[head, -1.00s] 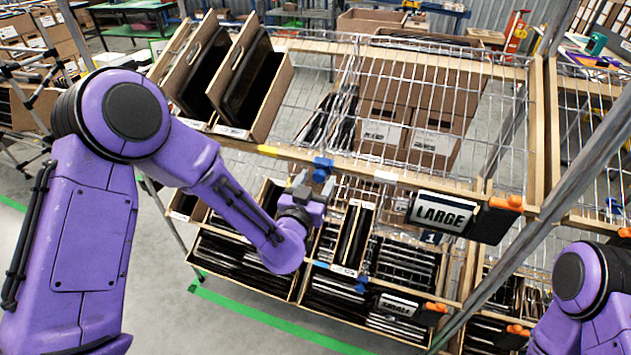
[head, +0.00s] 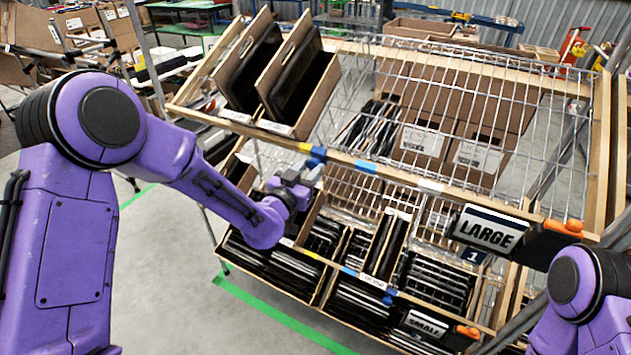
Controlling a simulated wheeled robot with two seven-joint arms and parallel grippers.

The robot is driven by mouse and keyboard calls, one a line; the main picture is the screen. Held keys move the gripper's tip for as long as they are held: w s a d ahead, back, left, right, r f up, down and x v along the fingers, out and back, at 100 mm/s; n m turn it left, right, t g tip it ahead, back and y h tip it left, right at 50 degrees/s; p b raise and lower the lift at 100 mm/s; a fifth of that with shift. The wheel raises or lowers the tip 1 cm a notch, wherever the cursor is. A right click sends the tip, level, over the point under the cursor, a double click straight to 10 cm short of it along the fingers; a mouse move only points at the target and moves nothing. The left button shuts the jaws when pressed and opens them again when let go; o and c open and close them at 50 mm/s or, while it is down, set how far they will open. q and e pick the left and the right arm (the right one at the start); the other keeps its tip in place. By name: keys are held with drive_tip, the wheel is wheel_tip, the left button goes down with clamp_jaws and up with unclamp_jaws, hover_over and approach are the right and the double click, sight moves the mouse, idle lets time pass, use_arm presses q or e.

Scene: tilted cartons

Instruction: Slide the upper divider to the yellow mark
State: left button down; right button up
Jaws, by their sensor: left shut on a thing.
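The upper divider shows as a blue block (head: 316,155) on the front wooden rail of the upper tilted shelf. The yellow mark (head: 304,147) is on that same rail. The block is right at the mark's right end, and part of the mark shows to its left. I cannot tell whether the two are exactly lined up. My left gripper (head: 309,174) reaches up to the divider from below and is shut on it; the fingertips are partly hidden. My right arm shows at the lower right edge, but its gripper is out of view.
A blue mark (head: 365,166) and a pale mark (head: 430,186) sit farther right on the rail. Tilted cartons (head: 302,85) stand on the upper shelf, left. A LARGE sign (head: 488,231) hangs at the right. A lower shelf of cartons (head: 385,245) lies beneath.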

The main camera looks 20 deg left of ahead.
use_arm(q)
drive_tip(key=shift+w+a, duration=0.2)
drive_tip(key=shift+a, duration=0.65)
drive_tip(key=shift+w+a, duration=0.15)
drive_tip(key=shift+a, duration=0.65)
drive_tip(key=c, duration=0.7)
unclamp_jaws()
drive_tip(key=shift+a, duration=0.1)
drive_tip(key=shift+c, duration=0.2)
drive_tip(key=shift+a, duration=0.15)
drive_tip(key=s+b, duration=0.1)
drive_tip(key=s, duration=0.2)
drive_tip(key=s+a+b, duration=0.1)
drive_tip(key=s, duration=0.3)
drive_tip(key=s+a+b, duration=0.1)
drive_tip(key=s+b, duration=0.1)
drive_tip(key=s, duration=0.1)
drive_tip(key=shift+s, duration=0.2)
